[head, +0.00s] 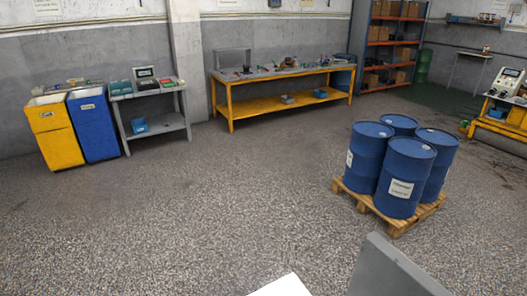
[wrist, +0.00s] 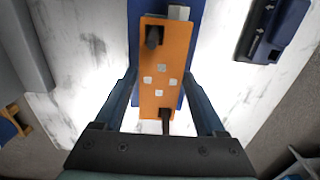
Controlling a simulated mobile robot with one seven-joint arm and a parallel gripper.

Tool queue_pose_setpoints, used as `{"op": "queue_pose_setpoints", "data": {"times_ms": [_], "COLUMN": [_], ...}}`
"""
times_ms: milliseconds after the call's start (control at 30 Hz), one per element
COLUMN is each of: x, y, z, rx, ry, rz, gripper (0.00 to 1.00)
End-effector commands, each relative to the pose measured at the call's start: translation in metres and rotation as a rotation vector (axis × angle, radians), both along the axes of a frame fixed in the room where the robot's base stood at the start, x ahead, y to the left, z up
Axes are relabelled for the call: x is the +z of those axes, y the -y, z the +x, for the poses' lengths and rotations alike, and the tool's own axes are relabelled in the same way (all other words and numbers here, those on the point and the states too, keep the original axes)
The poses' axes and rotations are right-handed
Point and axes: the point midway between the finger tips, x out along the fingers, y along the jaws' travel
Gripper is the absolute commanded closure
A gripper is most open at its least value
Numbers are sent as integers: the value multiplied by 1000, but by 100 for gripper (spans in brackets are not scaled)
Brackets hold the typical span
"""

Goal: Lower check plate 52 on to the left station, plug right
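An orange plate (wrist: 160,95), which I take to be the check plate, lies lengthwise between the two fingers of my gripper (wrist: 159,76) in the wrist view. It carries several small pale squares and a black plug-like part near each end. I cannot read a number on it. A blue body (wrist: 134,30) shows behind the plate along both sides; I cannot tell whether they touch. The fingertips are close to the plate's long edges, but contact is unclear. No left or right station can be made out in the head view, and my gripper is not seen there.
A white, grey-streaked surface (wrist: 85,45) lies below, with a dark blue device (wrist: 272,30) at upper right. In the head view, blue drums (head: 403,175) stand on a pallet (head: 388,222). A yellow workbench (head: 275,102) is at the back. Floor at left is clear.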

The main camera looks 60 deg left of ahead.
Motion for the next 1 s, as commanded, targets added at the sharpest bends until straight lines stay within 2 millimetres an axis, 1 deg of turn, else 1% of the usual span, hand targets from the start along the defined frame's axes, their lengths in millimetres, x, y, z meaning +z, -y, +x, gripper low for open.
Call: {"op": "queue_pose_setpoints", "data": {"times_ms": [33, 100, 400, 533, 667, 1000], "x": [0, 0, -1, 7, 25, 96], "y": [0, 0, 1, 0, 0, 0], "z": [0, 0, -1, 0, 0, 1], "rx": [0, 0, 0, 0, 0, 0], "ry": [0, 0, -2, 0, 2, 3], "rz": [0, 0, -2, 0, 2, 3], "gripper": [16, 4, 3, 3, 3, 3]}}
